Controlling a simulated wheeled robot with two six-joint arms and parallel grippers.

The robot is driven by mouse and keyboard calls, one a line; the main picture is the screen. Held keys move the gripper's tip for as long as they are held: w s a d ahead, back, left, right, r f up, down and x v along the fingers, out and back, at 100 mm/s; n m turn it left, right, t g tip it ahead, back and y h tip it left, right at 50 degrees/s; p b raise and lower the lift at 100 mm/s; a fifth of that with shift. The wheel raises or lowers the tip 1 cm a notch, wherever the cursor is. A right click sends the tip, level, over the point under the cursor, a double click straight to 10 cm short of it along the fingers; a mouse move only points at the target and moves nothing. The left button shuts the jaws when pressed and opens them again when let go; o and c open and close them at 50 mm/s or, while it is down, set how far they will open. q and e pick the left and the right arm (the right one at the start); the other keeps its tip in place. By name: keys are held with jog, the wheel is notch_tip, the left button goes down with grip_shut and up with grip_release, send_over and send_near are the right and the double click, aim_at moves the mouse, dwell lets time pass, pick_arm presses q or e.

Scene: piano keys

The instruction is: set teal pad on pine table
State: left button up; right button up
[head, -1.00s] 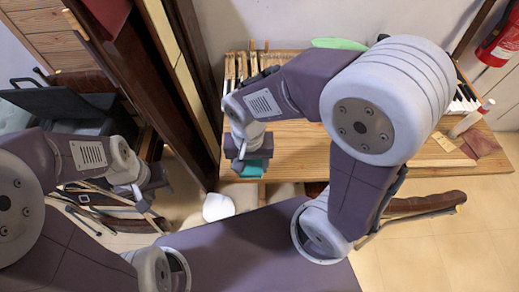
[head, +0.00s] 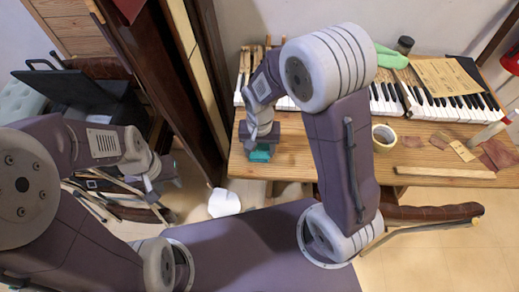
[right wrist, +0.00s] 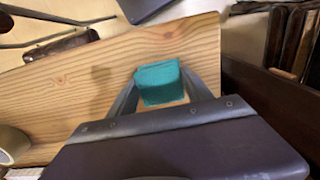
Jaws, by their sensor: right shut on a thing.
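The teal pad (head: 260,154) is in my right gripper (head: 260,149), near the left end of the pine table (head: 330,152). In the right wrist view the pad (right wrist: 160,84) sits between the two fingers (right wrist: 166,98), with bare pine wood (right wrist: 60,90) around it. A soft shadow lies on the wood left of the pad; I cannot tell whether the pad touches the wood. My left gripper (head: 160,180) is at the left, away from the table, and its jaws are not clear.
A row of piano keys (head: 455,108) runs along the table's back. A tape roll (head: 384,134), a wooden strip (head: 445,172) and a green object (head: 390,57) lie to the right. A dark upright panel (head: 185,110) stands close left of the table. The front-middle table top is bare.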

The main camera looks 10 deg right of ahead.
aim_at(259, 151)
jog(key=shift+f, duration=0.1)
jog(key=o, duration=1.3)
jog(key=shift+r, duration=0.25)
notch_tip(259, 151, up, 12)
jog(key=p, duration=0.3)
jog(key=s+d+f+n, duration=0.1)
jog(key=s+d, duration=0.1)
jog(key=s+d+f+n, duration=0.1)
jog(key=s+d+f, duration=0.1)
jog(key=d, duration=0.1)
jog(key=s+d+f+n+t, duration=0.1)
jog(key=s+d+f, duration=0.1)
jog(key=s+d, duration=0.1)
jog(key=shift+s+d+f, duration=0.1)
